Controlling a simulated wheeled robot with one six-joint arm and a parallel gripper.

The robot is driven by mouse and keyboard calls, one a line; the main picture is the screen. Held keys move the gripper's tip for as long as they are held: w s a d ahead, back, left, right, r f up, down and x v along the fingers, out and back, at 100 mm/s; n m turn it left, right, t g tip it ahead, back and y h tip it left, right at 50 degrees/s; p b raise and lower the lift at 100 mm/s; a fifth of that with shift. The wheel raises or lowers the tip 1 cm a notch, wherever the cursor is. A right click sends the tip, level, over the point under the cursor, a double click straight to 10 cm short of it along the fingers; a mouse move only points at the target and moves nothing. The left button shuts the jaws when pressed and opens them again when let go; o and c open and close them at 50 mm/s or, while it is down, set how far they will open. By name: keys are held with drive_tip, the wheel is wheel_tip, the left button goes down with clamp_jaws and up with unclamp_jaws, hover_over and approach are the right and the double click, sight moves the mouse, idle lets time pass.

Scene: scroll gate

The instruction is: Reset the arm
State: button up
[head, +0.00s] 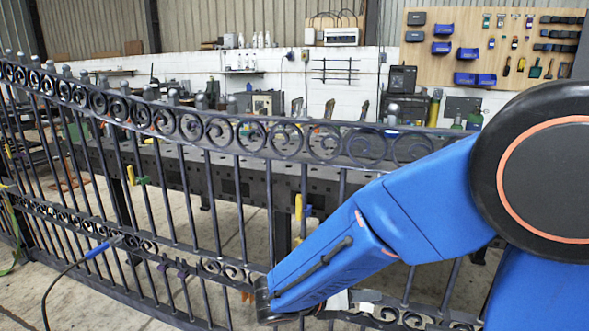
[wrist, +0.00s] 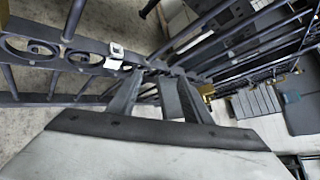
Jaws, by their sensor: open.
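My gripper (wrist: 157,80) points away from the camera in the wrist view, its two dark fingers apart, with nothing seen held between them. The dark metal scroll gate (head: 222,135) spans the head view, with rings along its top and a lower scroll band. The gate's bars and rings also show close beyond the fingers in the wrist view (wrist: 88,46). My blue arm reaches from the right down across the lower gate in the head view. My fingers cannot be made out there, and whether they touch the gate is unclear.
A dark perforated work table (head: 345,180) stands behind the gate. Coloured clamps, one yellow (head: 131,175), and a blue-handled tool with a cable (head: 98,250) are at the gate. A wooden tool board (head: 425,70) hangs on the back wall. Concrete floor shows between the bars.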

drive_tip(key=s+d+r+m+g+y, duration=0.2)
drive_tip(key=s+d+m+g+y, duration=0.3)
drive_tip(key=s+d+m, duration=0.65)
drive_tip(key=s+r+m+t+y, duration=0.1)
drive_tip(key=s+r+m+y, duration=0.1)
drive_tip(key=m, duration=0.8)
drive_tip(key=s+d+r+m+t+y, duration=0.1)
drive_tip(key=s+r+m+t+y, duration=0.1)
drive_tip(key=m, duration=0.8)
drive_tip(key=s+r+y, duration=0.1)
drive_tip(key=s+y, duration=0.1)
drive_tip(key=shift+s+t, duration=0.3)
drive_tip(key=shift+s, duration=0.1)
drive_tip(key=shift+r, duration=0.1)
